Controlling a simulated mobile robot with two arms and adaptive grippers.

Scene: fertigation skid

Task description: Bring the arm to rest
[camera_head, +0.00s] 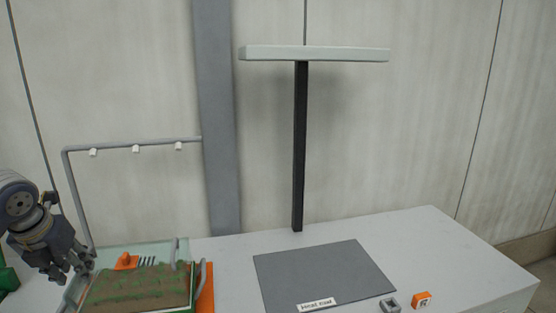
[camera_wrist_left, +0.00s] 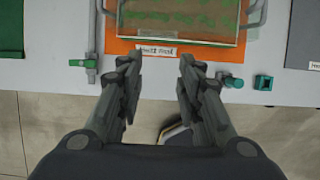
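My left gripper (camera_head: 82,262) is at the lower left in the head view, beside the left end of the soil tray (camera_head: 136,290). In the left wrist view, its two fingers (camera_wrist_left: 158,78) stand apart with nothing between them. The gap lies over the table's front edge, by the orange mat (camera_wrist_left: 120,48) with its white label. The tray of brown soil and green growth (camera_wrist_left: 185,22) is beyond the fingertips. My right gripper is not in either view.
A grey mat (camera_head: 322,275) with a label lies mid-table. A small grey part (camera_head: 390,305) and an orange block (camera_head: 422,299) sit near the front. A black post (camera_head: 300,150) carries a pale bar. A pipe frame with white nozzles (camera_head: 135,148) rises behind the tray.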

